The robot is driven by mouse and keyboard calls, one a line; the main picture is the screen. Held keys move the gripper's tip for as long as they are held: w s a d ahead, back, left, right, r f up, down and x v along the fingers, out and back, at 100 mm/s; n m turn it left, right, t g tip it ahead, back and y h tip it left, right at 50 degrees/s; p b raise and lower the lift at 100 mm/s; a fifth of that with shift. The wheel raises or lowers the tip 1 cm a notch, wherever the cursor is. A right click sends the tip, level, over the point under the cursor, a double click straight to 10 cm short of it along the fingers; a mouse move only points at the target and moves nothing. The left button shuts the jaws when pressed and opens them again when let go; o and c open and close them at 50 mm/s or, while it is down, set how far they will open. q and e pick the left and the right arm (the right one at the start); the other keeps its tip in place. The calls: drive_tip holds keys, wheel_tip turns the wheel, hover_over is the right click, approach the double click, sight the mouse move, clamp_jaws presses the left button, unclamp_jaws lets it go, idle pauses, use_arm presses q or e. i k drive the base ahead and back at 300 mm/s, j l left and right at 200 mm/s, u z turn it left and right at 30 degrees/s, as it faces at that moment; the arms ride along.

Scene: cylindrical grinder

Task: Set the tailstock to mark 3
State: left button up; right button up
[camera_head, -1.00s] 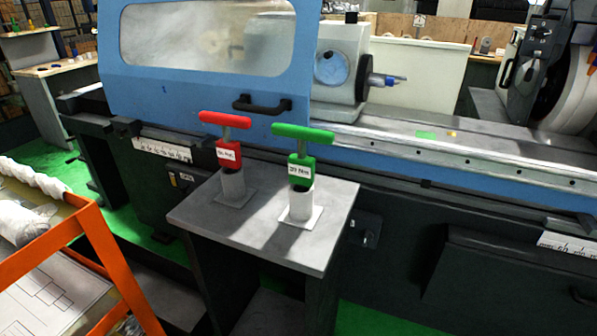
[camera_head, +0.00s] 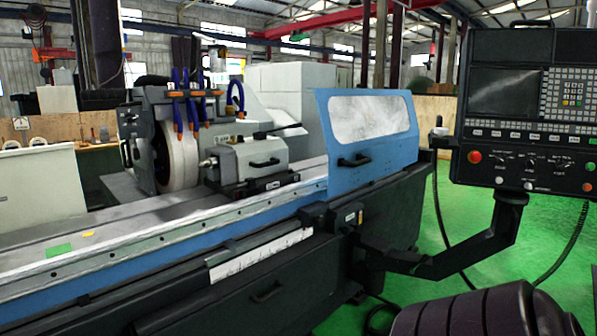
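The tailstock (camera_head: 245,160), a light grey block with a dark lever on top and a spindle nose pointing left, stands on the machine's table in the middle of the view. It sits to the right of the pale grinding wheel (camera_head: 178,150). A white scale strip (camera_head: 260,254) runs along the machine front below it. Its marks are too small to read, so I cannot tell which mark the tailstock stands at. Neither of my grippers shows in this view.
A blue guard door (camera_head: 366,130) with a window stands right of the tailstock. A control panel (camera_head: 530,110) hangs at the right on a dark bent arm (camera_head: 450,245). A dark ribbed shape (camera_head: 480,312) fills the lower right. The table's left part is clear except for small green (camera_head: 58,250) and yellow patches.

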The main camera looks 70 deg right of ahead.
sight(252, 163)
drive_tip(key=z, duration=1.95)
drive_tip(key=i+l, duration=0.45)
drive_tip(key=i+l+u, duration=0.1)
drive_tip(key=i+l, duration=0.35)
drive_tip(key=l, duration=0.2)
drive_tip(key=i+l, duration=0.4)
drive_tip(key=l, duration=0.2)
